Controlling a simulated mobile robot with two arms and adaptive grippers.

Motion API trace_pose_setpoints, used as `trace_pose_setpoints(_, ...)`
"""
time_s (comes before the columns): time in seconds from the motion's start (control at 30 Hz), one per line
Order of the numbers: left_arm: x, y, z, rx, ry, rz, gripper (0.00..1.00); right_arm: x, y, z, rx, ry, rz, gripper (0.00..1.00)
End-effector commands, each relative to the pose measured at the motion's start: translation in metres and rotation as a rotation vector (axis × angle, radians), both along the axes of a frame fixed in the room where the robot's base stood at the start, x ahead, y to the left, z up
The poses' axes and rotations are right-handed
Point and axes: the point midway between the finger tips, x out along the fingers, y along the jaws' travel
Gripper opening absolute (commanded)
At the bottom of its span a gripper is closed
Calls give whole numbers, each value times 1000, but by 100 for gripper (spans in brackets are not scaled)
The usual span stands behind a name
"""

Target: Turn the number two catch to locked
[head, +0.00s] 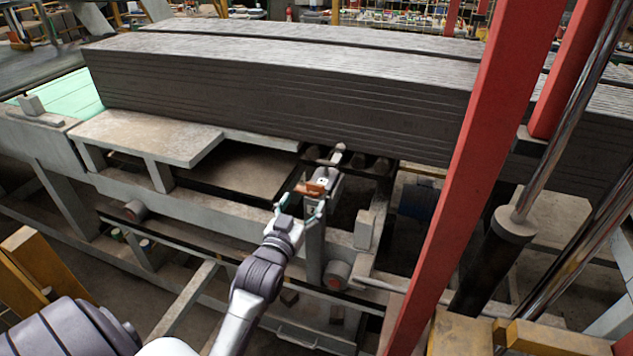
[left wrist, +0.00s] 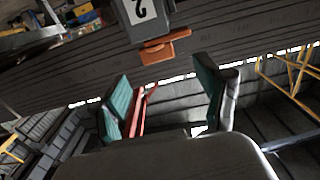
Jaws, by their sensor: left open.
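The number two catch is a small orange lever (head: 306,189) beside a pale box on the machine frame, just below the front of the grey stack. In the left wrist view, the orange lever (left wrist: 166,47) sits next to a grey box (left wrist: 140,12) marked with a 2, which looks upside down there. My left gripper (head: 299,207) is open, just in front of and below the lever. Its green-padded fingers (left wrist: 162,78) point toward the lever, with a visible gap and nothing held. My right gripper is out of view.
A long grey layered stack (head: 270,85) lies above and behind the catch. A red post (head: 480,150) slants up to the right, with a dark cylinder and shiny rod (head: 495,255) beyond it. A flat metal shelf (head: 150,137) stands left of the catch.

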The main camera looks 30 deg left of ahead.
Motion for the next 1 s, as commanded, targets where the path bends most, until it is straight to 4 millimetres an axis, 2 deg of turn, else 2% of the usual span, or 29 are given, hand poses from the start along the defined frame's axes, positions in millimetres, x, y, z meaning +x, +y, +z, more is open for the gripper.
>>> trace_pose_setpoints(0.03,12,3,4,0,-1,-1,75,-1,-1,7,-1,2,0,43)
trace_pose_setpoints(0.2,45,10,3,0,0,-1,75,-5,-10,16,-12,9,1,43)
trace_pose_setpoints(0.4,69,16,1,0,0,-1,75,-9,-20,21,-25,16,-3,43)
trace_pose_setpoints(0.8,76,18,-1,0,0,-1,75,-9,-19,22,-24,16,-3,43)
trace_pose_setpoints(0.87,76,18,-1,0,0,-1,67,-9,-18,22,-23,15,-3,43)
trace_pose_setpoints(1.0,76,18,-1,0,0,-1,43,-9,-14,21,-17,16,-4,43)
